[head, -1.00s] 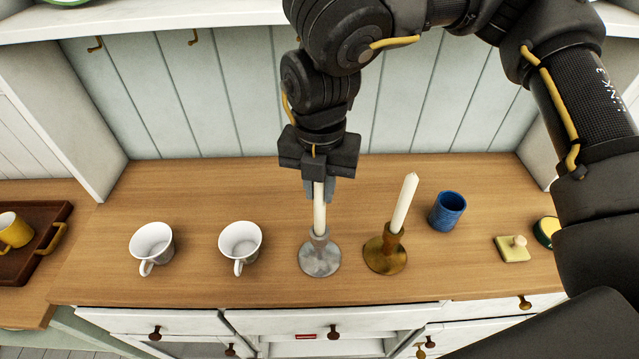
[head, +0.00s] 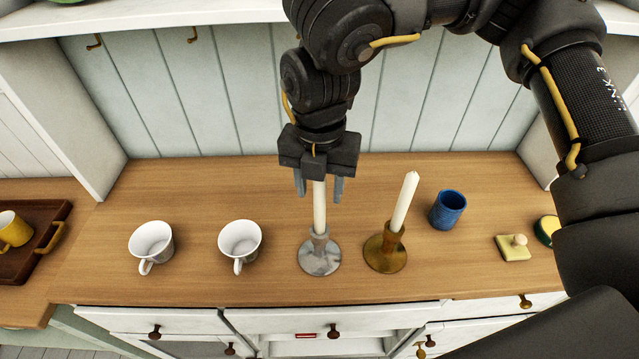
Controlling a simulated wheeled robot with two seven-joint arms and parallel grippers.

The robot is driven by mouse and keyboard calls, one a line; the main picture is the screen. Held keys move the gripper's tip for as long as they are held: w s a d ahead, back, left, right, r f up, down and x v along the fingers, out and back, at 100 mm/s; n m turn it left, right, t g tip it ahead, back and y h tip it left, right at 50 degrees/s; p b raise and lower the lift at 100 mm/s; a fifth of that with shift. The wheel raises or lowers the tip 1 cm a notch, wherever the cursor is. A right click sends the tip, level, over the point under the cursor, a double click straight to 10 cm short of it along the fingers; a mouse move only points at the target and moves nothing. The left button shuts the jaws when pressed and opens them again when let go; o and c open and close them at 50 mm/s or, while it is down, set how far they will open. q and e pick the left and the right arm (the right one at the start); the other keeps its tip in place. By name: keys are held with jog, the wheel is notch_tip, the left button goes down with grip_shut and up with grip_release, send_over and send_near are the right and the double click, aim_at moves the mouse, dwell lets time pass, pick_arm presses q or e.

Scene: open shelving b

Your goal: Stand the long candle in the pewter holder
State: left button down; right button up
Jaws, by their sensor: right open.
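The long candle (head: 319,207) is white and stands upright in the grey pewter holder (head: 320,258) on the wooden counter. My right gripper (head: 319,190) is open, pointing down, with its two fingers apart on either side of the candle's upper part. The candle's top is hidden behind the gripper body. My left gripper is not in view.
A brass holder (head: 386,254) with another white candle (head: 405,203) stands close on the right. Two white cups (head: 152,243) (head: 240,241) stand to the left. A blue cup (head: 447,210) and a yellowish lidded piece (head: 513,248) are at right. The counter's front edge is near the holders.

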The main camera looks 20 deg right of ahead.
notch_tip(320, 180, up, 11)
jog(key=shift+f+b, duration=0.15)
jog(key=shift+b, duration=0.45)
